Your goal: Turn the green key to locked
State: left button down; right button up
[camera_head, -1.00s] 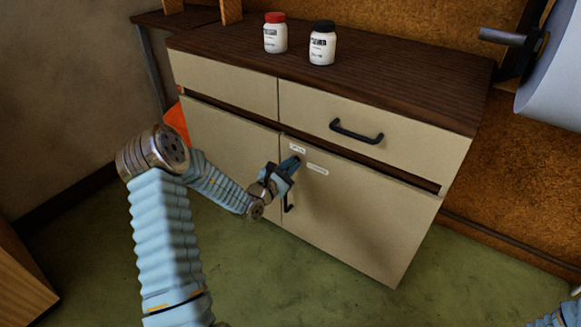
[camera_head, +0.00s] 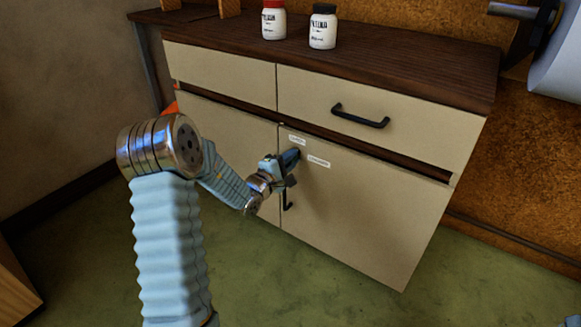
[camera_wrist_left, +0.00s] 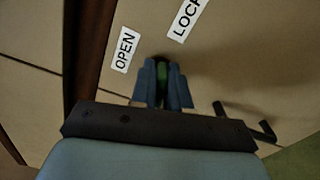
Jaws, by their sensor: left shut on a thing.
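The green key (camera_wrist_left: 163,78) shows in the left wrist view between the fingers of my left gripper (camera_wrist_left: 163,88), which is shut on it. In the head view my left gripper (camera_head: 291,156) is at the upper left of the right cabinet door (camera_head: 350,210) and hides the key. An OPEN label (camera_wrist_left: 124,50) and a partly cut-off label starting LOCK (camera_wrist_left: 187,18) are on the door by the key. Both labels also show small in the head view, the longer one (camera_head: 318,161) to the right of my gripper. My right gripper is not in view.
A black door handle (camera_head: 288,201) is just below my left gripper. Above is a drawer with a black handle (camera_head: 360,116). Two white jars, one red-capped (camera_head: 273,20) and one black-capped (camera_head: 322,27), stand on the cabinet top. Green floor (camera_head: 250,280) lies in front.

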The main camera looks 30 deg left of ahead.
pick_arm(q)
jog(key=shift+f+m+b, duration=0.1)
jog(key=shift+m+b, duration=0.95)
jog(key=shift+m, duration=0.15)
jog(key=c, duration=1.2)
grip_release()
jog(key=shift+s, duration=0.1)
jog(key=s+a, duration=0.1)
jog(key=s, duration=1.2)
jog(key=shift+s, duration=0.3)
